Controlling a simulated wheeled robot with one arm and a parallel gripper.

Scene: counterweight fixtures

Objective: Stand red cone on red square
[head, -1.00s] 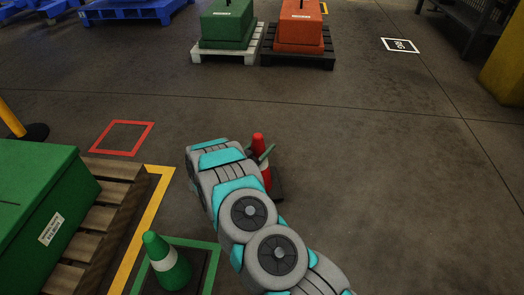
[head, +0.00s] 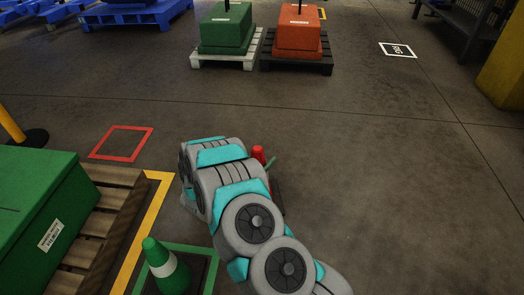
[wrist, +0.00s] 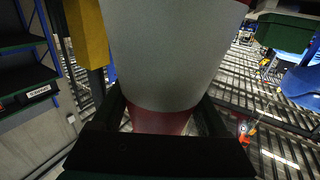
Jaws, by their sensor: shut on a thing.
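The red cone (head: 258,154) shows only its red tip and a sliver of its side past my arm in the head view; the rest is hidden. In the wrist view its white band (wrist: 165,50) and a red part fill the middle between the fingers of my gripper (wrist: 163,118). My gripper is shut on the cone. Whether the cone's base touches the floor I cannot tell. The red square (head: 112,158) is a bare outline on the floor, left of my arm and a little farther off. Nothing stands in it.
A green cone (head: 168,272) stands in a green square (head: 206,248) near the front. A green weight (head: 45,210) on a wooden pallet (head: 95,238) is at left, with a yellow post (head: 12,124) behind.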

